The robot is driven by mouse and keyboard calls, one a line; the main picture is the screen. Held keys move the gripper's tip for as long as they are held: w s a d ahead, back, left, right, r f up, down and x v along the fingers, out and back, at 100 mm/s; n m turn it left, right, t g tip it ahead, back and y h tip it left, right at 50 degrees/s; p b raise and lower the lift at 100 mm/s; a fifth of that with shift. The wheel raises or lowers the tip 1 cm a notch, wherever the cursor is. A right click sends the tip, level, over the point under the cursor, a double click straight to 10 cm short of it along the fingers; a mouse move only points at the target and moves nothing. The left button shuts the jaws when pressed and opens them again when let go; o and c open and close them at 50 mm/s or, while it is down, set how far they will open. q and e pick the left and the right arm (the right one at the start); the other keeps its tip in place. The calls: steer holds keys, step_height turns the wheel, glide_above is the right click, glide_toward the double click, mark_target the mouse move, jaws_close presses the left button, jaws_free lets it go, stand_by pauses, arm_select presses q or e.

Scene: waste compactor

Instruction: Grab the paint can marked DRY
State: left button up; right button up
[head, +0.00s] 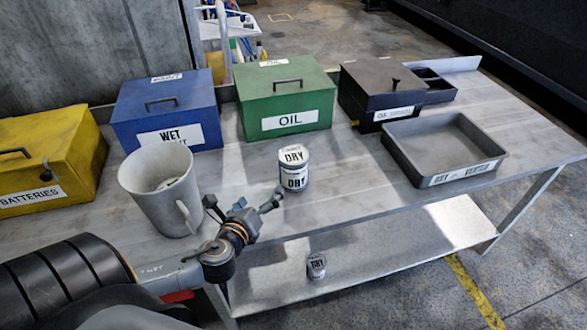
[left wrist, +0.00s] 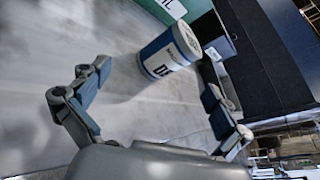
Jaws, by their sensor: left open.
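A paint can (head: 294,170) with a white label reading DRY stands upright on the metal table, in front of the green OIL box. My left gripper (head: 244,201) is open just to its left and nearer to me, with one finger close to the can's lower left edge. In the left wrist view the can (left wrist: 168,55), with a blue band, lies ahead of the open left gripper (left wrist: 155,85), nearer the right finger. I cannot tell whether that finger touches it. A smaller-looking can (head: 316,266), its label seemingly DRY, stands on the lower shelf. My right gripper is not in view.
A grey mug-like bucket (head: 158,195) stands left of the gripper. Behind are the yellow BATTERIES box (head: 60,150), blue WET box (head: 170,105), green OIL box (head: 280,90) and a black box (head: 380,85). A grey tray (head: 400,165) sits right, with bare tabletop before it.

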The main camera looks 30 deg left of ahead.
mark_target(286, 166)
arm_select(q)
steer(key=w+m+h, duration=0.1)
steer(key=w+m, duration=0.2)
steer(key=w+m+t+h+p, duration=0.1)
steer(key=w+m, duration=0.2)
steer(key=w, duration=0.1)
steer(key=w+m+h, duration=0.1)
steer(key=w+m, duration=0.2)
steer(key=w, duration=0.1)
steer(key=shift+a+r+t, duration=0.1)
steer(key=shift+a+t, duration=0.2)
steer(key=shift+w+r+p, duration=0.1)
steer(key=shift+w+p, duration=0.3)
steer(key=shift+w, duration=0.1)
steer(key=w, duration=0.3)
steer(key=shift+w+a+f+p, duration=0.2)
steer(key=shift+w+p, duration=0.05)
steer(key=shift+p, duration=0.1)
steer(key=shift+w+f, duration=0.15)
steer(key=shift+w, duration=0.35)
steer(key=shift+s, duration=0.15)
steer(key=shift+c, duration=1.3)
steer(key=c, duration=1.1)
steer(key=shift+c, duration=0.6)
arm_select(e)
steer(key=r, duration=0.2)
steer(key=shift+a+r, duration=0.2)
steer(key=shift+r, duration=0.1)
